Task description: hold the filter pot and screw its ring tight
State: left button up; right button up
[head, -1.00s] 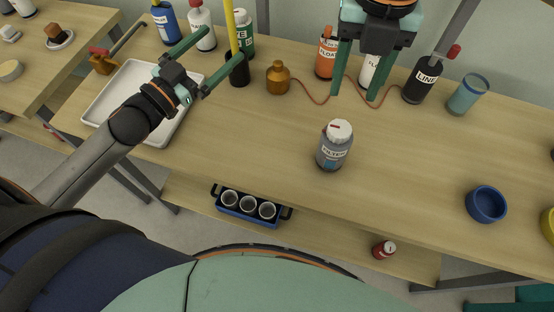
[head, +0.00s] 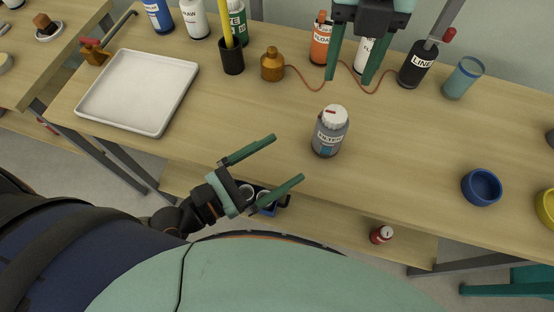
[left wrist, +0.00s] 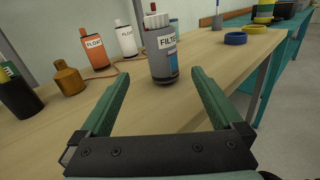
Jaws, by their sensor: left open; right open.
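The filter pot (head: 328,138) stands upright on the bench near its front edge, a grey bottle with a label and a white ring (head: 334,116) on top. In the left wrist view the pot (left wrist: 162,59) stands ahead of the fingers, apart from them. My left gripper (head: 289,157) is open and empty, left of and nearer than the pot, its fingers pointing toward it. My right gripper (head: 348,80) is open above the back of the bench, its fingers pointing down, with bottles behind it. Neither gripper touches the pot.
A white tray (head: 112,107) lies at the left. A black cup (head: 231,60), an amber bottle (head: 272,66) and several labelled bottles line the back. A blue bowl (head: 481,190) is at the right.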

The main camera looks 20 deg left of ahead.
aim_at(330, 133)
pick_arm(q)
jog(key=shift+s+d+f+n, duration=0.1)
jog(key=shift+s+d+n, duration=0.1)
jog(key=shift+n, duration=0.2)
jog(key=x, duration=1.2)
jog(key=shift+w, duration=0.25)
jog(key=shift+c, duration=0.4)
jog(key=c, duration=1.3)
jog(key=shift+c, duration=0.5)
pick_arm(e)
jog(key=shift+o, duration=1.2)
jog(key=shift+f, duration=0.15)
jog(key=shift+o, duration=0.4)
jog(key=shift+f+n, duration=0.25)
jog(key=shift+n, duration=0.35)
notch_tip(330, 133, down, 2)
jog(key=n, duration=0.3)
jog(key=shift+f, duration=3.5)
